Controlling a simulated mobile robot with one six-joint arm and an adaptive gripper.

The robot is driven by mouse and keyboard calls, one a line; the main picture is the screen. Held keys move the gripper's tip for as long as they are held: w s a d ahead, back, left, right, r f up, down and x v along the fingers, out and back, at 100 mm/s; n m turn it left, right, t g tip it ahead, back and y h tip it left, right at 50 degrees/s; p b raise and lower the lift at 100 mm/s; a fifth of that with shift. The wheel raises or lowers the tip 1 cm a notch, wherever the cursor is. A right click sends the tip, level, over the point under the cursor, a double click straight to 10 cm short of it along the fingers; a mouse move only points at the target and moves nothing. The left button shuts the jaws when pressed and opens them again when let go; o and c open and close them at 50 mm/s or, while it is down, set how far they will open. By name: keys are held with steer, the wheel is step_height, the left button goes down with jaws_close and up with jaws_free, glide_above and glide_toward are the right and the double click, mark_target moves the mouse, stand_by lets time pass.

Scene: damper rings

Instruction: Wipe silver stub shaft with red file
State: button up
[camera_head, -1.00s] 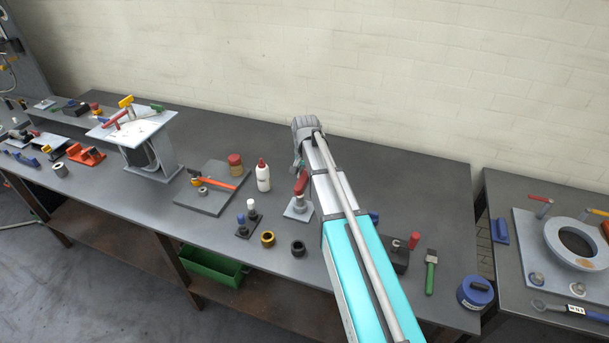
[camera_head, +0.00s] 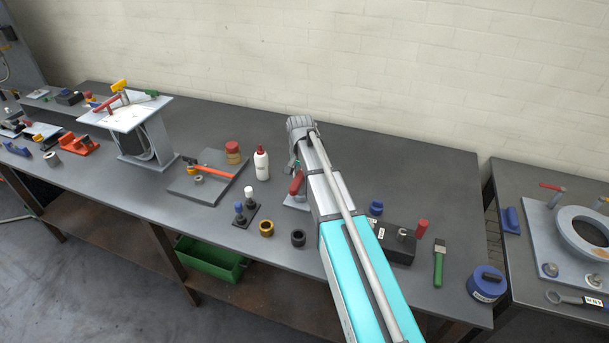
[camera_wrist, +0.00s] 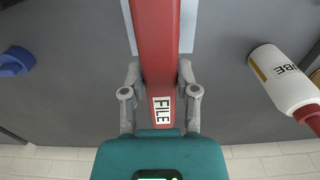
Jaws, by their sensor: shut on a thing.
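My gripper (camera_wrist: 159,80) is shut on the red file (camera_wrist: 160,40), labelled FILE, which runs away from it in the wrist view. The file also shows in the head view (camera_head: 297,183), beside my arm and over a pale grey plate (camera_head: 294,203). That plate's edges show on both sides of the file in the wrist view (camera_wrist: 187,30). The silver stub shaft cannot be made out on this plate; the file and my arm cover most of it. I cannot tell whether the file touches a shaft.
A white bottle (camera_head: 261,165) stands left of my gripper. Black and yellow rings (camera_head: 266,229) and a small black stand (camera_head: 241,215) lie nearby. Right of my arm are a black block (camera_head: 398,250) with a silver cylinder, and a green-handled tool (camera_head: 438,268). The back of the bench is clear.

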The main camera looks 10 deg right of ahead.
steer(key=shift+w+a, duration=0.4)
steer(key=shift+a, duration=0.4)
steer(key=shift+w, duration=0.1)
steer(key=shift+s+d+r, duration=0.1)
steer(key=shift+s+d, duration=0.3)
steer(key=shift+s, duration=0.1)
steer(key=shift+s+d, duration=0.45)
steer(key=shift+d, duration=0.4)
steer(key=shift+s+d+r, duration=0.1)
steer(key=shift+s+d, duration=0.1)
steer(key=shift+d, duration=0.05)
step_height(320, 180, up, 7)
steer(key=p, duration=0.7)
steer(key=shift+f+b, duration=2.8)
steer(key=shift+f, duration=0.2)
